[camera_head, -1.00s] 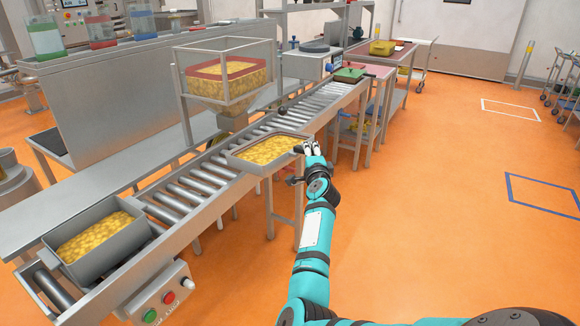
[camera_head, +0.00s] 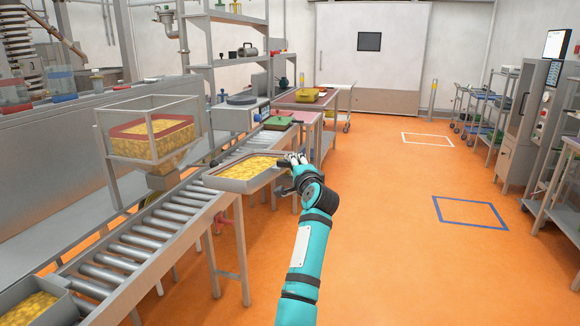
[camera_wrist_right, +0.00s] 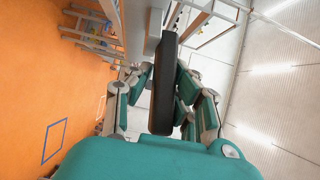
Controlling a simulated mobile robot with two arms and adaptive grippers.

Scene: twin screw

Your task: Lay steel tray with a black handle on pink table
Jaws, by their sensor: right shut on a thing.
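The steel tray (camera_head: 243,186), full of yellow pieces, is held level beside the right edge of the roller conveyor, partly overlapping it in the head view. My right gripper (camera_head: 291,161) is at the tray's right end, shut on its handle. In the right wrist view the black handle (camera_wrist_right: 163,85) lies between the fingers of my right gripper (camera_wrist_right: 160,100). A pink-topped table (camera_head: 306,117) stands beyond the tray, at the conveyor's far end. Another pinkish top (camera_head: 284,99) lies farther back. My left gripper is not in view.
The roller conveyor (camera_head: 140,240) runs along the left, with a hopper (camera_head: 150,130) of yellow pieces over it. A green tray (camera_head: 277,122) lies near the pink table. A grey bin (camera_head: 62,304) sits at the near left.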

